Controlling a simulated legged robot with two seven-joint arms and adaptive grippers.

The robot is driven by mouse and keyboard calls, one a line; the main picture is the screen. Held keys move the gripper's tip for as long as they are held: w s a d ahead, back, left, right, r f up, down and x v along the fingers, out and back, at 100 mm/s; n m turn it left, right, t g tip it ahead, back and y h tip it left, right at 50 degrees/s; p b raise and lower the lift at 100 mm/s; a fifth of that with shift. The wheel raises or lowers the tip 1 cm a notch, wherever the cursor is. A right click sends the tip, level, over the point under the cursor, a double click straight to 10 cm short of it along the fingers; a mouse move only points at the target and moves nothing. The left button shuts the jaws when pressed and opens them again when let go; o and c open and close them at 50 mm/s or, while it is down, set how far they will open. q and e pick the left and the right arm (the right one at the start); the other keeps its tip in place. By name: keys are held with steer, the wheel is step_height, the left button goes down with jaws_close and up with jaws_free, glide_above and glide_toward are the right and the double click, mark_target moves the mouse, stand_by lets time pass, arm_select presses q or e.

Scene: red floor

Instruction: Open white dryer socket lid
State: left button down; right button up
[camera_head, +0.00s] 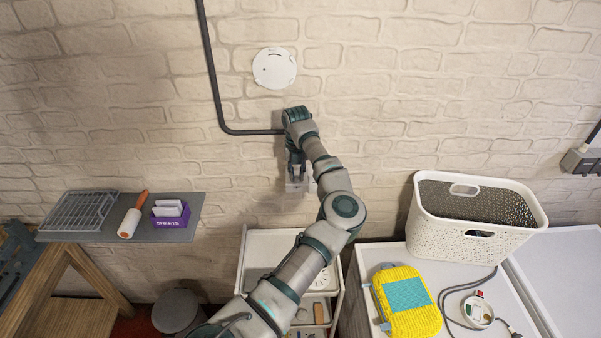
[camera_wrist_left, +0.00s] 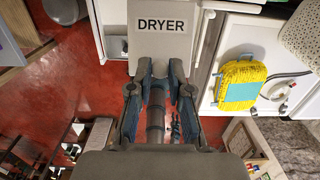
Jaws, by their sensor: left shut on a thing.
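The white dryer socket lid (camera_wrist_left: 160,42) shows in the left wrist view as a pale panel marked "DRYER". In the head view the pale dryer socket (camera_head: 297,187) is on the brick wall, partly hidden by my gripper. My left gripper (camera_wrist_left: 158,72) is at the lid's lower edge in the wrist view, with a finger on each side, shut on the lid. In the head view my left gripper (camera_head: 296,168) points down at the socket. How far the lid is tilted I cannot tell. My right gripper is not in view.
A dark conduit (camera_head: 213,90) runs down the wall beside a round white wall unit (camera_head: 274,68). A grey shelf (camera_head: 185,226) is at left. A white laundry basket (camera_head: 425,212) and a yellow bundle (camera_head: 425,318) stand on the white top at right. An open white drawer unit (camera_head: 262,241) is below.

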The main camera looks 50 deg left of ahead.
arm_select(q)
steer(key=shift+w, duration=0.15)
steer(key=c, duration=1.2)
jaws_free()
steer(key=shift+o, duration=0.5)
steer(key=shift+w+a+f, duration=0.15)
steer(key=shift+w+f, duration=0.05)
steer(key=shift+a, duration=0.1)
step_height(320, 180, up, 12)
steer(key=shift+f, duration=0.15)
